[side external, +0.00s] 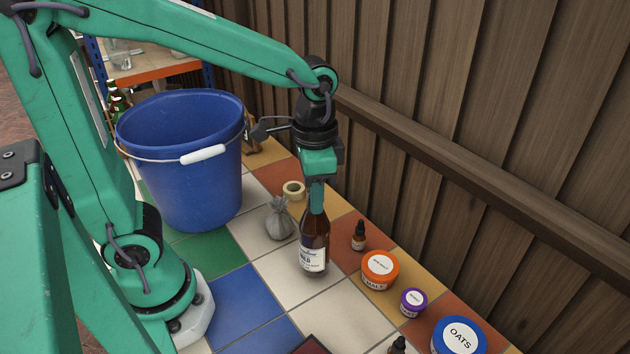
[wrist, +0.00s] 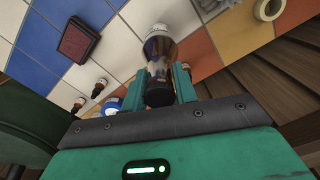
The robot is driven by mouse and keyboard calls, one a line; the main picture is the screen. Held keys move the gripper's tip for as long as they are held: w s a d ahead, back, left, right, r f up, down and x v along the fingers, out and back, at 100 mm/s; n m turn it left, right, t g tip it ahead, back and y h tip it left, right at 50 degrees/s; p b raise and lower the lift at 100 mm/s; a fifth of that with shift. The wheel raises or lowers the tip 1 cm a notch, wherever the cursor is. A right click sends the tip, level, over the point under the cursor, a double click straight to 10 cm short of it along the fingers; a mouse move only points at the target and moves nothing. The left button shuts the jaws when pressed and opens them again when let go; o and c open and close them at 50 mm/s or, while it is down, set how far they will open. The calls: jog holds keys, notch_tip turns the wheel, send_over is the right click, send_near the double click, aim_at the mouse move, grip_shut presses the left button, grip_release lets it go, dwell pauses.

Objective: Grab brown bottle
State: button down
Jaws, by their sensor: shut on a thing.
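The brown bottle (side external: 314,237) stands upright, or nearly so, on the tiled top in the side view, with a white label on its lower body. My gripper (side external: 317,193) points down over it and is shut on its neck. In the wrist view the bottle (wrist: 160,48) runs away from the camera, with its dark cap between the two green fingers of my gripper (wrist: 158,88). I cannot tell whether its base touches the tiles.
A blue bucket (side external: 183,165) and a grey sack (side external: 279,219) stand left of the bottle. A small dropper bottle (side external: 358,236), an orange-lidded tub (side external: 380,270), a purple-lidded tub (side external: 413,302) and a blue OATS tub (side external: 458,336) stand right. A wooden wall (side external: 480,110) rises behind.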

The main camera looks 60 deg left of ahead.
notch_tip(320, 180, up, 2)
jog(key=shift+r, duration=0.2)
jog(key=shift+s+d+r, duration=0.1)
jog(key=shift+d+r, duration=0.05)
jog(key=shift+r, duration=0.15)
jog(key=s+d+r, duration=0.6)
jog(key=s+d, duration=0.2)
jog(key=shift+r, duration=0.35)
jog(key=shift+w, duration=0.1)
dwell(0.4)
